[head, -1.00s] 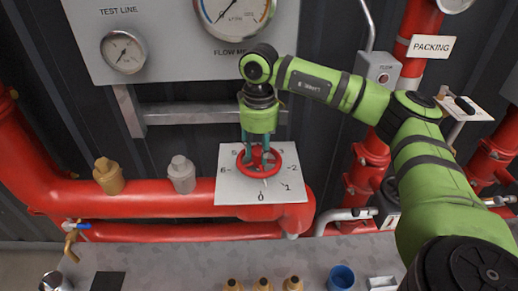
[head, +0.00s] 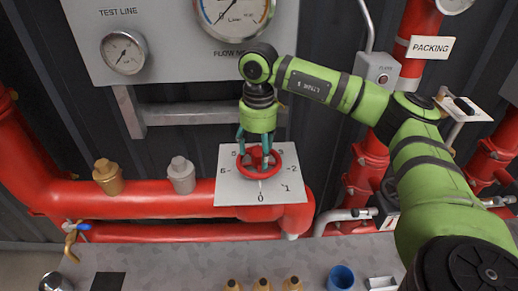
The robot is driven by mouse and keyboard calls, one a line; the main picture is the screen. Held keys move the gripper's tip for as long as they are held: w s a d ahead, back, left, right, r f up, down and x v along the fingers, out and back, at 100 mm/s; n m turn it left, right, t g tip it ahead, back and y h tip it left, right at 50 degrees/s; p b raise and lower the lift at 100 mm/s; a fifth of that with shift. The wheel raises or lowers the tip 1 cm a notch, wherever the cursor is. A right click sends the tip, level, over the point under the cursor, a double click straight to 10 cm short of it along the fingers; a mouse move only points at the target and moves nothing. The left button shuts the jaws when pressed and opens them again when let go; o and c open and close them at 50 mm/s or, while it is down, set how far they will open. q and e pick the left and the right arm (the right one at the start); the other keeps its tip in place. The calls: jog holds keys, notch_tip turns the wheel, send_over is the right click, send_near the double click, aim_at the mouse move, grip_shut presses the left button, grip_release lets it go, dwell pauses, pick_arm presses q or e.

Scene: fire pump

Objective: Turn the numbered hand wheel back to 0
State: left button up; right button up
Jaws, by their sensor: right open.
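The red hand wheel (head: 259,171) sits on a white square plate (head: 232,187) printed with numbers around it. The 0 is at the near edge, with 1 and 2 to the right and 6 to the left. A thin white pointer (head: 261,185) at the wheel's near side points down at the 0. My right gripper (head: 255,153) comes down from above over the wheel, open, its two fingers spread left and right at the far part of the wheel. Whether the fingertips touch the wheel I cannot tell. My left gripper is not in view.
Red pipes (head: 150,197) run behind and below the plate. Brass (head: 107,178) and grey (head: 181,175) fittings stand to the left. A gauge panel (head: 165,40) is above. Brass pieces (head: 263,285) and a blue cup (head: 341,278) are on the grey bench (head: 200,260).

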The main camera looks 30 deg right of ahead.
aim_at(259, 151)
jog(key=shift+r+p, duration=2.1)
jog(key=shift+r, duration=1.25)
